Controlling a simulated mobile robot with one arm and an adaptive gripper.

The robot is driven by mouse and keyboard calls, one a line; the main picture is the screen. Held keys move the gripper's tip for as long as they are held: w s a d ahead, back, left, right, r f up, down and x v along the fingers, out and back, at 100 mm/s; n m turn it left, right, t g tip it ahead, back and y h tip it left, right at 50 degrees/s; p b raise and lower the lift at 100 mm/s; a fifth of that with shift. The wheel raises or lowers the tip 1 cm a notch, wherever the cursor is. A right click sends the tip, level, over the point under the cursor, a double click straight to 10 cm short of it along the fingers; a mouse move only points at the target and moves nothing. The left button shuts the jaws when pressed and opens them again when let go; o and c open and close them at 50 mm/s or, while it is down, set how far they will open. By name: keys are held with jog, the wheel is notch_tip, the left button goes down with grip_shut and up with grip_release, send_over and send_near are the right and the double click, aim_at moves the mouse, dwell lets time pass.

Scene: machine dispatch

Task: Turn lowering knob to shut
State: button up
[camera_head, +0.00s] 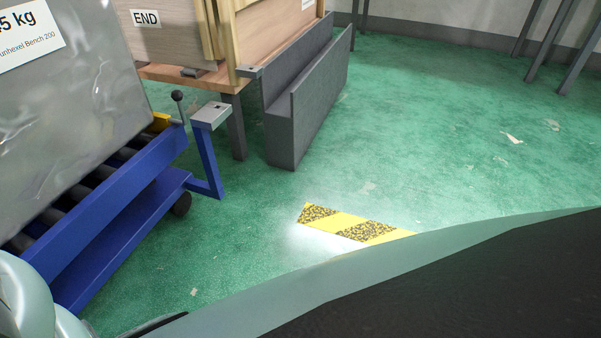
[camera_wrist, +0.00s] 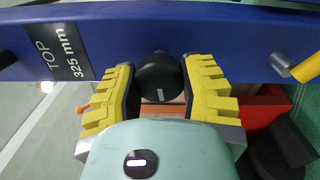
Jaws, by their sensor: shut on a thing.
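In the wrist view a round black knob (camera_wrist: 158,72) sits on a blue beam (camera_wrist: 225,35). A short white mark shows on the knob's near side, roughly upright in the picture. My gripper (camera_wrist: 160,84) has its yellow, stepped fingers on either side of the knob, shut on it. No words for the knob's positions are readable. The head view shows neither my gripper nor this knob clearly.
A "TOP 325 mm" label (camera_wrist: 60,52) is on the beam, with a yellow-ended handle (camera_wrist: 304,68) at right. The head view shows a blue roller cart (camera_head: 110,215) with a grey load (camera_head: 75,100), a dark grey trough (camera_head: 310,105), and open green floor (camera_head: 430,120).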

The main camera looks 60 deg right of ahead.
jog(key=shift+f+m+b, duration=0.25)
jog(key=shift+m+b, duration=0.45)
jog(key=shift+m, duration=0.2)
jog(key=o, duration=1.2)
jog(key=shift+w+r, duration=0.1)
jog(key=shift+r, duration=0.1)
jog(key=v, duration=1.2)
jog(key=shift+r, duration=0.1)
